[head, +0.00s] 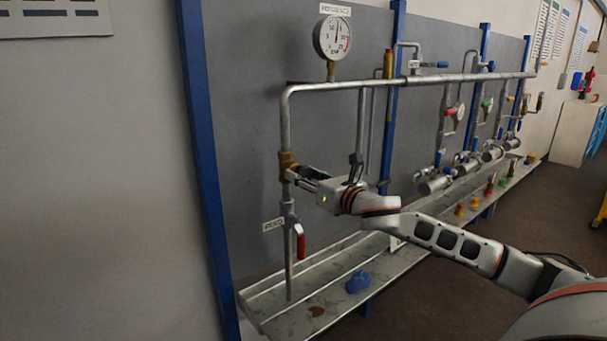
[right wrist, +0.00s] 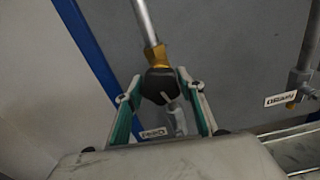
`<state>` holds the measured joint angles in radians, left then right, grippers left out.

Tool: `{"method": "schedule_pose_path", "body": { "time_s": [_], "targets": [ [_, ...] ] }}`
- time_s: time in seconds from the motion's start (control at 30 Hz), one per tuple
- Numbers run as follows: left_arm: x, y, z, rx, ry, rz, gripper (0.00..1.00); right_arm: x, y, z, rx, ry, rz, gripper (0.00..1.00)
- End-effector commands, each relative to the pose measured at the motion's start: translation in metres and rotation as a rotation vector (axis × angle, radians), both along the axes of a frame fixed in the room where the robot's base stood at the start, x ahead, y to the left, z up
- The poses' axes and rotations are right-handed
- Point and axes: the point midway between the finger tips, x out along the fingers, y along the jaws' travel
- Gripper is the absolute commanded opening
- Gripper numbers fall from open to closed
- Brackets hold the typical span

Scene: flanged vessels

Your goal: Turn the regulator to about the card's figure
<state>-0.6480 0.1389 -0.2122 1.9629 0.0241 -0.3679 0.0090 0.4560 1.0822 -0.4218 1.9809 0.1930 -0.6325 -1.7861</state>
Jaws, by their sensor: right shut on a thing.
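The regulator has a brass body (head: 287,163) on the vertical pipe at the left end of the line. In the right wrist view its black knob (right wrist: 158,84) sits under the brass. My right gripper (head: 297,177) is at the regulator, its green-lined fingers on both sides of the knob, shut on it; they also show in the right wrist view (right wrist: 159,86). A round dial gauge (head: 332,38) stands on the top pipe, its needle pointing roughly upward; its figures are too small to read surely. I cannot make out which sign is the card. My left gripper is out of view.
A red-handled valve (head: 300,243) hangs just below my right gripper. A blue object (head: 358,282) lies on the metal tray (head: 262,309). A blue post (head: 200,150) stands to the left. More pipes and valves run along the panel to the right.

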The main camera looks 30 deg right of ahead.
Motion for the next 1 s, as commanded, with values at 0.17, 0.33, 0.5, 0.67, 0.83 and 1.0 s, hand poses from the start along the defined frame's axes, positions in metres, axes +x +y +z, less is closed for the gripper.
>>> {"method": "schedule_pose_path", "body": {
  "time_s": [0.17, 0.33, 0.5, 0.67, 0.83, 1.0],
  "targets": [
    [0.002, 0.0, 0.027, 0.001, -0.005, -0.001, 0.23, 0.0, 0.0, 0.004, 0.156, 0.016, -0.001, 0.17],
    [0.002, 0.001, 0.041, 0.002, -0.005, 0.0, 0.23, 0.0, -0.001, 0.003, 0.303, 0.027, -0.001, 0.17],
    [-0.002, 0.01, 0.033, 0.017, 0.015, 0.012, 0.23, 0.0, -0.001, 0.001, 0.374, 0.031, 0.0, 0.17],
    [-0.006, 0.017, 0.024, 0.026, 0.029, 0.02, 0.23, 0.0, -0.001, 0.0, 0.379, 0.031, 0.0, 0.17],
    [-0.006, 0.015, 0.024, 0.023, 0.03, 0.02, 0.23, 0.0, -0.001, 0.0, 0.378, 0.031, 0.0, 0.46],
    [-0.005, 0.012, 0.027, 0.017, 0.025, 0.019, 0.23, 0.0, -0.001, 0.0, 0.377, 0.031, 0.0, 0.55]
  ]
}}
